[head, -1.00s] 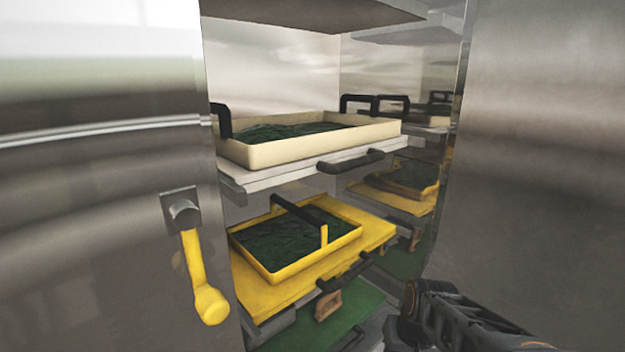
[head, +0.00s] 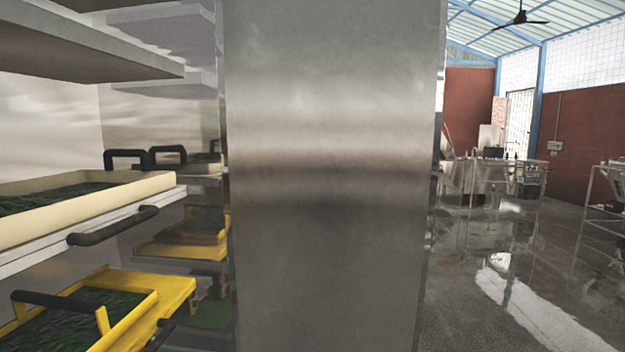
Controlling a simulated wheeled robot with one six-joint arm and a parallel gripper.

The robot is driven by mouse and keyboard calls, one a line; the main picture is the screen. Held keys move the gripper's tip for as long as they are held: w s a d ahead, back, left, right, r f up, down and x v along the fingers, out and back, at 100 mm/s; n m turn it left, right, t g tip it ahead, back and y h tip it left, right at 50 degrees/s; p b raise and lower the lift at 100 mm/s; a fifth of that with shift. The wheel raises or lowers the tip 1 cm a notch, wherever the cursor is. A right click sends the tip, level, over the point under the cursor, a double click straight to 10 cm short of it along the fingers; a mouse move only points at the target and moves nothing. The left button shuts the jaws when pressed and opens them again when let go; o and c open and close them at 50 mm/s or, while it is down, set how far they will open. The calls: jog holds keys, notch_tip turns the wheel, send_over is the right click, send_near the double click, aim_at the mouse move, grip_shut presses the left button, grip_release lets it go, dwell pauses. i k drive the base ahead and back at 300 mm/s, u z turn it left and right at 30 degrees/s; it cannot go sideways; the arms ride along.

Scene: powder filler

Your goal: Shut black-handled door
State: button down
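A tall steel panel (head: 335,180) stands upright in the middle of the head view, at the right edge of the open cabinet. I cannot tell whether it is the cabinet's side or an open door. No black door handle shows on it. The black handles in view are on the trays and shelves, such as the shelf handle (head: 113,226). My gripper is not in view.
In the cabinet, a cream tray (head: 120,203) of dark green material sits above a yellow tray (head: 125,325) of the same. Shelf edges and handles stick out at left. Right of the panel is open, shiny floor (head: 480,300), with metal equipment (head: 500,175) farther back.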

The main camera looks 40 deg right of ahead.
aim_at(330, 118)
jog(key=z, duration=0.05)
jog(key=k, duration=1.55)
jog(key=z, duration=2.05)
jog(key=i, duration=5.55)
jog(key=u, duration=4.25)
jog(key=i, duration=0.5)
jog(key=u, duration=0.15)
